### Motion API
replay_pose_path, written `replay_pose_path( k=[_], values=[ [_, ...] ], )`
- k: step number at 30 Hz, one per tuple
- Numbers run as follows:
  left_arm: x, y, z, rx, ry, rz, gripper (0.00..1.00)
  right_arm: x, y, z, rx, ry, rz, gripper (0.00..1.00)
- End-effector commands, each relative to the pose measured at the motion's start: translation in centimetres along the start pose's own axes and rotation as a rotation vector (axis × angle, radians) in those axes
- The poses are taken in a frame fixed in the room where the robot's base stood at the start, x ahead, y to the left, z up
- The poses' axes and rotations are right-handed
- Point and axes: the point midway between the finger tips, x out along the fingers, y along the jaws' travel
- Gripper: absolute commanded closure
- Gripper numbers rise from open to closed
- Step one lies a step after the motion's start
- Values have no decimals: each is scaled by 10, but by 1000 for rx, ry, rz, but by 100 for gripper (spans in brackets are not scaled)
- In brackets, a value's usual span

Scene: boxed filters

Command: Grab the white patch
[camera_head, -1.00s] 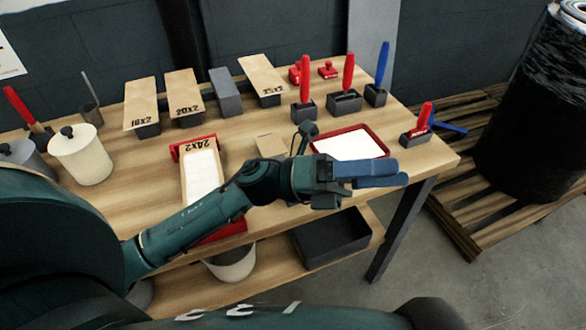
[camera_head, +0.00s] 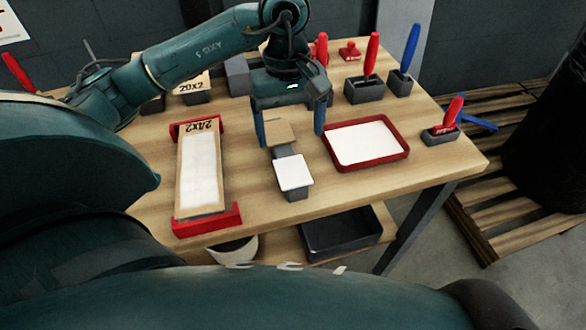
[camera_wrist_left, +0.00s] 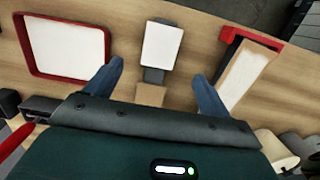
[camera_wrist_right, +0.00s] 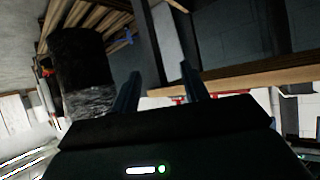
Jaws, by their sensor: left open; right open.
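The white patch (camera_head: 293,172) lies flat on a small dark grey stand near the front of the table. It also shows in the left wrist view (camera_wrist_left: 162,47), just beyond the fingertips. A tan piece (camera_head: 279,133) sits on the stand behind it. My left gripper (camera_head: 290,137) is open and empty, pointing down with its blue fingers on either side of the tan piece. In the left wrist view its fingers (camera_wrist_left: 157,68) flank the stand. My right gripper (camera_wrist_right: 158,82) is open and empty, away from the stand, with the table edge beyond it.
A red tray (camera_head: 407,147) with a white surface lies right of the stand. A red-ended frame marked 24x2 (camera_head: 206,220) lies to the left. Tools in dark holders (camera_head: 364,92) stand behind. A black bin (camera_head: 340,240) is on the lower shelf.

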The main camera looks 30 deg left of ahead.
Motion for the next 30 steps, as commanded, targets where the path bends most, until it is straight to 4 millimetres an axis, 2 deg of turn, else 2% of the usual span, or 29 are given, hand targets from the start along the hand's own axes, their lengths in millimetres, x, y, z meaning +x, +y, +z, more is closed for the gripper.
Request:
replay_pose_path(
  k=[3, 11, 18, 27, 30],
  values=[
    [18, 0, 1, 0, -3, -2, 18, -1, 0, -1, 1, -2, 1, 55],
    [38, -1, 2, 0, -5, -3, 18, -2, 3, 0, 6, -14, 10, 55],
    [73, -2, 4, 0, -5, 0, 18, -2, 7, -2, 16, -21, 24, 55],
    [80, -1, 3, 0, -2, 2, 18, -1, 7, 0, 16, -27, 25, 55],
    [80, -1, 3, 0, -2, 2, 26, -1, 7, 0, 16, -27, 25, 55]
  ],
)
